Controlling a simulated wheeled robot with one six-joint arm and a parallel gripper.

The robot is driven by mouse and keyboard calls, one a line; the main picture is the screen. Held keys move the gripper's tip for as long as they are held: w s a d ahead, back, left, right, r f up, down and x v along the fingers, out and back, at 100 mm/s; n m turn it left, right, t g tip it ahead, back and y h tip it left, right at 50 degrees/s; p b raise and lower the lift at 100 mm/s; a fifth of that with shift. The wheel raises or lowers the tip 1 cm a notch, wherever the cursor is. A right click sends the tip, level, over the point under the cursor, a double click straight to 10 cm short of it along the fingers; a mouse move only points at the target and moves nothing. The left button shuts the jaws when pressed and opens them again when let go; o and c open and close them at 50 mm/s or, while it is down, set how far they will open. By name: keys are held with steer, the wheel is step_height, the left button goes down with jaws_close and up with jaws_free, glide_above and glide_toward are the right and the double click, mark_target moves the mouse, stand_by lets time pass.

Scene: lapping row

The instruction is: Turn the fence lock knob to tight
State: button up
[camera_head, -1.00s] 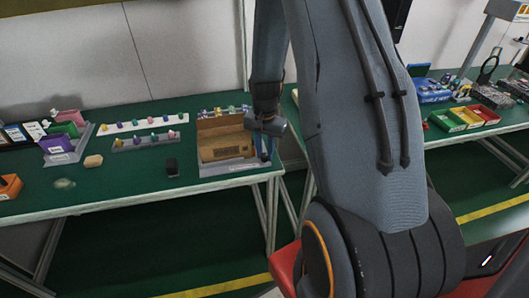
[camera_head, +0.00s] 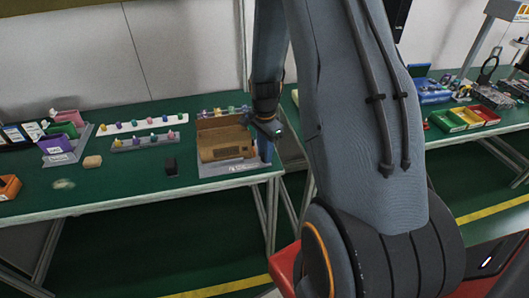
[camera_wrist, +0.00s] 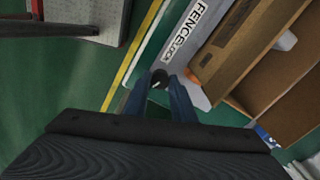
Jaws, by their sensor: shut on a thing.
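The fence lock knob (camera_wrist: 159,77) is a small dark round knob with a white pointer line, in the upper middle of the wrist view. It is at the edge of a grey base plate (camera_wrist: 188,62) lettered FENCE LOCK. My gripper (camera_wrist: 160,86) has its two blue fingers on either side of the knob, shut on it. No tight mark can be read. In the head view my gripper (camera_head: 265,150) reaches down at the right end of the plate (camera_head: 213,170); the knob is hidden there.
A brown cardboard-coloured fixture (camera_head: 224,140) stands on the plate, close beside my gripper. The green bench (camera_head: 130,190) holds racks of coloured knobs (camera_head: 145,124), a black block (camera_head: 171,166) and bins at left. The bench's right edge is near.

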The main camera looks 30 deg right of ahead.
steer(key=shift+w, duration=0.1)
steer(key=o, duration=1.1)
steer(key=shift+c, duration=0.2)
steer(key=shift+r+b, duration=0.85)
steer(key=shift+r, duration=3.1)
